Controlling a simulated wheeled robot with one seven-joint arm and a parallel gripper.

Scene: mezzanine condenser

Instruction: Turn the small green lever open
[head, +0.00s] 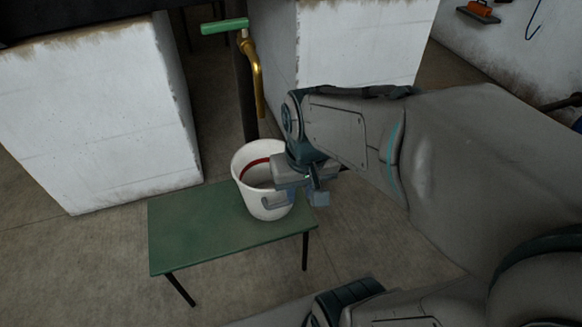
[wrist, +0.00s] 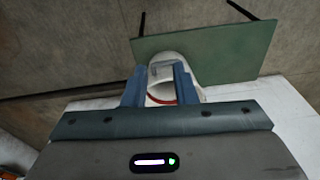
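The small green lever (head: 225,26) sits on top of a brass tap (head: 258,80) at the top of the head view. It points left, roughly level, and the tap's spout curves downward. My gripper (head: 297,199) is well below and to the right of the lever, beside a white bucket. In the wrist view my gripper (wrist: 160,78) shows two blue fingers spread apart, with the bucket in the view between and beyond them. I cannot tell whether a finger touches the bucket. The lever is not visible in the wrist view.
The white bucket (head: 252,163), with a red band inside, stands on a low green table (head: 195,238) below the spout. White blocks (head: 95,120) (head: 358,45) flank the tap. Open floor lies in front of the table. An orange object (head: 479,8) is at the far right wall.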

